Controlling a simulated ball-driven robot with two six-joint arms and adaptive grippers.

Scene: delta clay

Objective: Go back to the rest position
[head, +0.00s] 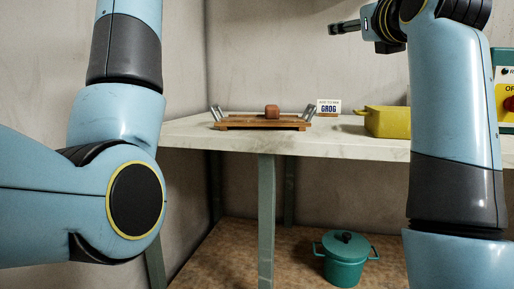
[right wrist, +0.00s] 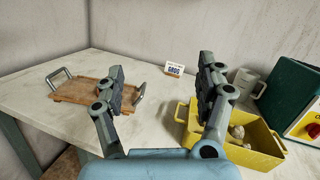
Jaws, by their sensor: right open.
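My right gripper (right wrist: 162,72) is open and empty in the right wrist view, its two fingers well apart above the table. In the head view it shows at the upper right (head: 345,27), raised above the table and pointing left. My left arm fills the left of the head view, but its gripper is out of frame. A wooden tray (head: 235,124) with metal handles lies on the table and bears a brown block (head: 272,111). The tray also shows in the right wrist view (right wrist: 72,92); the block cannot be made out there.
A yellow crate (head: 385,122) with some pale items in it stands right of a small GROG sign (head: 329,107). A white mug (right wrist: 244,83) and a green box with a red button (right wrist: 295,100) are beyond it. A teal pot (head: 345,262) stands below the table (head: 200,133).

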